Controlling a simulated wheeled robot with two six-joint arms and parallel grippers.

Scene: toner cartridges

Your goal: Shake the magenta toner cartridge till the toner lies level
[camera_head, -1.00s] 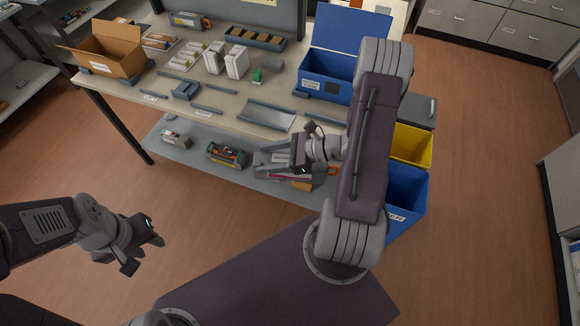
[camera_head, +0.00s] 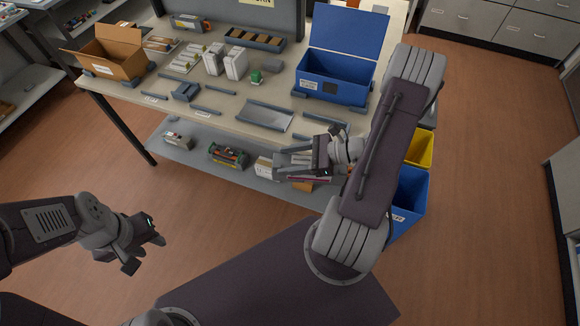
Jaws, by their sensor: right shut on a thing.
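My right gripper (camera_head: 318,160) is shut on a grey cartridge with a magenta strip (camera_head: 296,163), the magenta toner cartridge. It holds the cartridge roughly level in front of the bench's front edge, above the lower shelf as seen from here. The arm and wrist hide the cartridge's right end. The toner inside cannot be seen. My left gripper (camera_head: 147,252) is open and empty at the lower left, over the floor and well away from the bench.
The bench (camera_head: 222,128) carries a grey tray (camera_head: 264,116), an open cardboard box (camera_head: 110,55), white boxes and a blue lidded bin (camera_head: 333,90). More cartridges (camera_head: 228,155) lie on the lower shelf. Yellow (camera_head: 419,148) and blue (camera_head: 408,193) bins stand right.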

